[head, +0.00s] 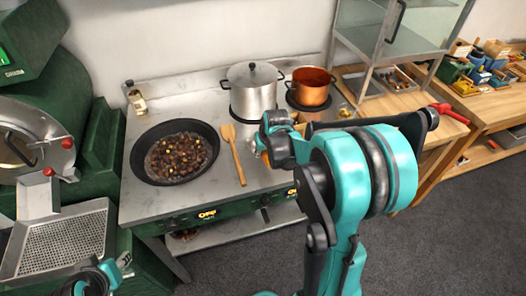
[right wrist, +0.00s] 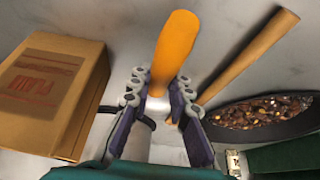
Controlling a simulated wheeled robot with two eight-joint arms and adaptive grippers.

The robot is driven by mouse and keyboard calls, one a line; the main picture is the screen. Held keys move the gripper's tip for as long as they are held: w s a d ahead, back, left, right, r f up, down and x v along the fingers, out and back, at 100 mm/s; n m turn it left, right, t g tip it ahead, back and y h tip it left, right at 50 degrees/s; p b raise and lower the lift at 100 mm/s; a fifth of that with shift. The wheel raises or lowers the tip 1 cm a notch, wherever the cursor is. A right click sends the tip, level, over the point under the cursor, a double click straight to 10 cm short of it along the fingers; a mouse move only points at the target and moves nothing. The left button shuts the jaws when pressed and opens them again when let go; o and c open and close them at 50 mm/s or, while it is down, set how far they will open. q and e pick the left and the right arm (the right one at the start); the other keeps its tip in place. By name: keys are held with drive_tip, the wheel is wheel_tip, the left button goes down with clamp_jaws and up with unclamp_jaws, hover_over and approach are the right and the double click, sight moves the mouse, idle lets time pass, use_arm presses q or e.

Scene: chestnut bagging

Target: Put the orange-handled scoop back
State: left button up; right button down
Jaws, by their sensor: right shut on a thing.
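The scoop's orange handle (right wrist: 175,45) stands between the two fingers of my right gripper (right wrist: 158,95) in the right wrist view, and the gripper is shut on it. The scoop's bowl is hidden. In the head view my right gripper (head: 275,126) is over the stove's right part, in front of the steel pot, and my own arm covers much of it. My left gripper (head: 100,276) shows only partly at the bottom left of the head view, and its jaws cannot be made out.
A wide pan of chestnuts (head: 147,163) sits on the stove (head: 205,84), with a wooden spatula (head: 236,155) to its right. A steel pot (head: 253,92) and a copper pot (head: 311,88) stand behind. A cardboard box (right wrist: 50,95) is at the right wrist view's left.

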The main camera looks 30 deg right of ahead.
drive_tip(key=shift+f, duration=0.35)
drive_tip(key=c, duration=1.3)
unclamp_jaws()
drive_tip(key=shift+c, duration=0.2)
drive_tip(key=v, duration=1.2)
drive_tip(key=shift+r, duration=0.1)
drive_tip(key=s+a+f+n+t, duration=0.1)
drive_tip(key=s+a+t, duration=0.1)
drive_tip(key=s+a, duration=1.1)
drive_tip(key=shift+a+f+n+y, duration=0.3)
drive_tip(key=shift+a+f+n, duration=0.1)
drive_tip(key=shift+a, duration=0.35)
drive_tip(key=shift+s+a+f, duration=0.25)
drive_tip(key=shift+s+a, duration=0.05)
drive_tip(key=shift+s, duration=0.05)
drive_tip(key=shift+c, duration=0.3)
